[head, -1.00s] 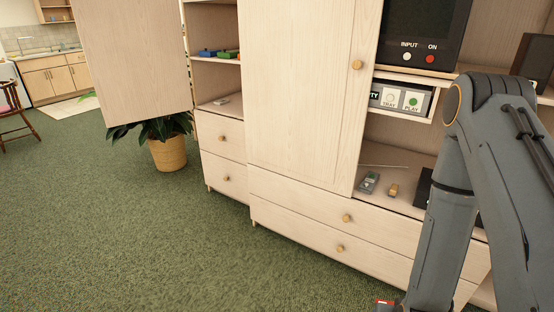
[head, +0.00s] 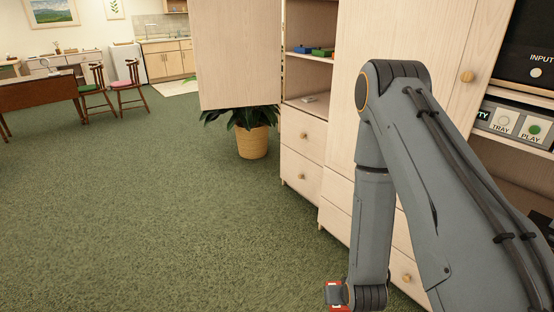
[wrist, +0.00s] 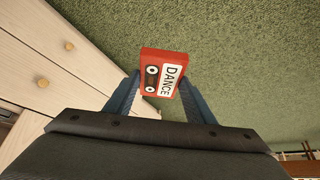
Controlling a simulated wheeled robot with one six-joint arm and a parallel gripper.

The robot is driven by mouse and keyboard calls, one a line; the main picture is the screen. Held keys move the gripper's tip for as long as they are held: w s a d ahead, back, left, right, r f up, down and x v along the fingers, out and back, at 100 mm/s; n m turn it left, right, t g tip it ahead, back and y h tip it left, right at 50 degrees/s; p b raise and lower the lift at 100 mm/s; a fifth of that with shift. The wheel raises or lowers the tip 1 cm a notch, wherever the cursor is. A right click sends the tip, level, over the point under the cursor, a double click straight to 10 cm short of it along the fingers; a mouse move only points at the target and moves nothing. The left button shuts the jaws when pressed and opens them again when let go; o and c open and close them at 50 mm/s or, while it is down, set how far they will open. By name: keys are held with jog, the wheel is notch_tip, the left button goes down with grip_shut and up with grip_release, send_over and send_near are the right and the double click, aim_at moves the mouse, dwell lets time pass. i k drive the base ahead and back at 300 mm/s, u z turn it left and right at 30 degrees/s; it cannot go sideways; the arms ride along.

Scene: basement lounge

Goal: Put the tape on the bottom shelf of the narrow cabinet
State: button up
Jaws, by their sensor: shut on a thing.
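The tape is a red cassette (wrist: 178,60) with a white label reading DANCE. In the wrist view it sits between the two fingers of my gripper (wrist: 162,82), which is shut on it, above the green carpet. The narrow cabinet (head: 303,135) stands right of centre in the head view, with its door (head: 236,55) swung open to the left. Its bottom shelf (head: 322,107) lies just above two drawers and holds a small grey item (head: 309,99). The shelf above holds blue, green and red items (head: 318,51). My arm covers part of the view right of the cabinet.
A potted plant (head: 252,142) stands under the open door. A wide cabinet (head: 340,195) adjoins on the right, with a screen and button panel (head: 515,122). Green carpet (head: 150,200) is clear in front and to the left. A table (head: 40,92) and chairs stand farther back.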

aim_at(327, 106)
jog(key=u, duration=0.85)
jog(key=i, duration=0.95)
jog(key=u, duration=0.65)
jog(key=i, duration=1.5)
jog(key=z, duration=0.75)
jog(key=i, duration=1.1)
jog(key=z, duration=1.2)
jog(key=i, duration=0.3)
jog(key=z, duration=0.25)
